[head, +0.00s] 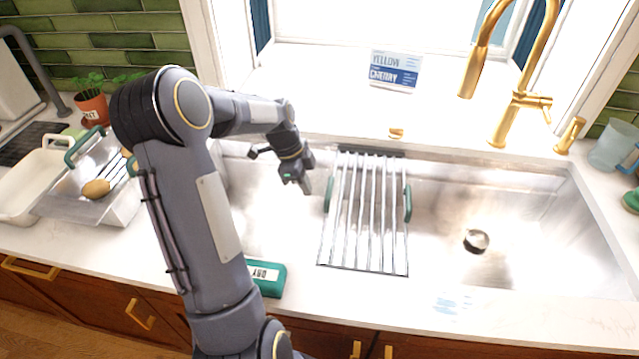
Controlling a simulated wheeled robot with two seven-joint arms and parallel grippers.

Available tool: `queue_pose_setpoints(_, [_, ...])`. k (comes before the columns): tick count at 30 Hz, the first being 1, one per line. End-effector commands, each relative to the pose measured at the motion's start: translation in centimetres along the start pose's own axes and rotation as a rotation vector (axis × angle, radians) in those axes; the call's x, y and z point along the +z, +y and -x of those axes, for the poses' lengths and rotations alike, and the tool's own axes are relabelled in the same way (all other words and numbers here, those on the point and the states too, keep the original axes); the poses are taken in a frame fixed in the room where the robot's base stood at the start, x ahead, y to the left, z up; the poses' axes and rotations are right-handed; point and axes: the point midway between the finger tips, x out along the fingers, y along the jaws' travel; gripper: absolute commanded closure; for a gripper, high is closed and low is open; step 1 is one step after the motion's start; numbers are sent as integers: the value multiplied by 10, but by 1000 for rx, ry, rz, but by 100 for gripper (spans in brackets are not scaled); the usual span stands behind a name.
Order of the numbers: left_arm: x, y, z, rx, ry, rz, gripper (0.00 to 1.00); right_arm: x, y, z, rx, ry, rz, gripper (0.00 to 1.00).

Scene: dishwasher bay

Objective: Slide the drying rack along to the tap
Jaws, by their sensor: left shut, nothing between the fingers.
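The drying rack (368,215) is a set of silver bars with dark end strips and a green handle on each side. It lies across the sink (520,215), from the back rim to the front rim, left of the tap. The gold tap (512,105) stands behind the sink at the right. My left gripper (303,186) is shut and empty, above the sink just left of the rack's left handle (328,194). A small gap shows between them, but I cannot tell if they touch. My right gripper is not in view.
A green block marked DRY (266,278) lies on the front counter. The sink right of the rack is open, with a drain (476,241). A glass (612,146) stands far right.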

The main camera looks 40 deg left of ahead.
Motion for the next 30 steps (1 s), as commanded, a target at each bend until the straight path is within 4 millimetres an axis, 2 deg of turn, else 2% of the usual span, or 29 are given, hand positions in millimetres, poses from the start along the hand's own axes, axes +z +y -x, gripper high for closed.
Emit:
queue_pose_setpoints(1, [-13,0,2,-2,2,-9,100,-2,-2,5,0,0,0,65])
queue_pose_setpoints(6, [-30,0,-4,-3,1,-6,100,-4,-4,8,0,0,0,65])
queue_pose_setpoints(22, [-40,-1,-9,-4,2,-6,100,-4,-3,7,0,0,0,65])
queue_pose_setpoints(26, [-66,-1,-18,-3,3,-13,100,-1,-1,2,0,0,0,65])
queue_pose_setpoints(30, [-107,0,-30,-2,4,-15,100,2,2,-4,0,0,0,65])
